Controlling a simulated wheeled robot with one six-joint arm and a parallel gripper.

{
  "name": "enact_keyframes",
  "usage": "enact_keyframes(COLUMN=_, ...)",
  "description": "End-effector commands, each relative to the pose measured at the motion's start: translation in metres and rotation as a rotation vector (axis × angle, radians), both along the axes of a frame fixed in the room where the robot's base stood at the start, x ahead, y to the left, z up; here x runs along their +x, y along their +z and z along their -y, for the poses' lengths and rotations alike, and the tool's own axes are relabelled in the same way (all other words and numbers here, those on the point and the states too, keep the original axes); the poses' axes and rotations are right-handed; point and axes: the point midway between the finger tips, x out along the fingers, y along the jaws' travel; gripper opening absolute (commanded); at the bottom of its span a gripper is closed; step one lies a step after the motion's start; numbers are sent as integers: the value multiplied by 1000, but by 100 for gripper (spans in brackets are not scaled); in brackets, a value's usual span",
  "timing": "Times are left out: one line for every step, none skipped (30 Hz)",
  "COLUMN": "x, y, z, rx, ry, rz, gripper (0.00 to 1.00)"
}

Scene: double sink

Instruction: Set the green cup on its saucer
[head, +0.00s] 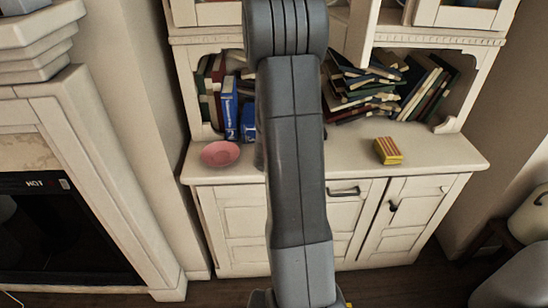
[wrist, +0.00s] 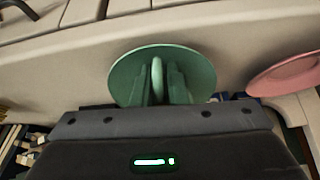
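In the wrist view a round green form with a pale rim (wrist: 197,66) lies beyond my gripper (wrist: 158,77). A pale green upright loop, like the green cup's handle (wrist: 157,72), stands edge-on in its middle. The two fingers are close on either side of this loop and appear shut on it. I cannot tell whether the round form is the cup's wide body or a saucer under it. In the head view my arm hides the gripper and anything green. A pink dish, like a saucer (head: 220,153), lies on the cabinet top left of my arm; it also shows in the wrist view (wrist: 285,75).
The white cabinet top (head: 435,150) has clear room to the right. A yellow and red striped block (head: 388,151) lies there. Books (head: 362,88) fill the shelf behind, some leaning or piled. A blue book (head: 230,108) stands behind the pink dish.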

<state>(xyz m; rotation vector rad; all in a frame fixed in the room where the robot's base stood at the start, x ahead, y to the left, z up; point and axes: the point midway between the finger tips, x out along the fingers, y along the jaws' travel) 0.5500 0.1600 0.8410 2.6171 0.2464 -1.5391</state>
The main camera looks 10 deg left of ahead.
Motion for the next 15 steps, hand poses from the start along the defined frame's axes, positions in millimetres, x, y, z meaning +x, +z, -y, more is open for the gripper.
enact_keyframes(x=-2, y=5, z=0, rx=-1, ry=1, rz=-1, gripper=17)
enact_keyframes(x=-4, y=8, z=1, rx=0, ry=1, rz=0, gripper=17)
enact_keyframes(x=-6, y=14, z=1, rx=1, ry=0, rz=0, gripper=17)
enact_keyframes(x=-9, y=19, z=1, rx=0, ry=1, rz=0, gripper=17)
enact_keyframes(x=-11, y=24, z=1, rx=0, ry=1, rz=0, gripper=17)
enact_keyframes(x=-15, y=33, z=2, rx=2, ry=1, rz=2, gripper=17)
enact_keyframes(x=-18, y=39, z=2, rx=2, ry=2, rz=2, gripper=17)
enact_keyframes(x=-21, y=44, z=3, rx=1, ry=0, rz=2, gripper=17)
enact_keyframes(x=-25, y=52, z=4, rx=1, ry=0, rz=2, gripper=17)
enact_keyframes(x=-28, y=58, z=5, rx=1, ry=1, rz=2, gripper=17)
enact_keyframes(x=-31, y=63, z=5, rx=1, ry=0, rz=2, gripper=17)
enact_keyframes(x=-35, y=70, z=5, rx=2, ry=2, rz=3, gripper=17)
enact_keyframes(x=-38, y=75, z=6, rx=2, ry=2, rz=3, gripper=17)
enact_keyframes(x=-40, y=80, z=7, rx=2, ry=1, rz=2, gripper=17)
enact_keyframes(x=-44, y=85, z=8, rx=1, ry=0, rz=2, gripper=17)
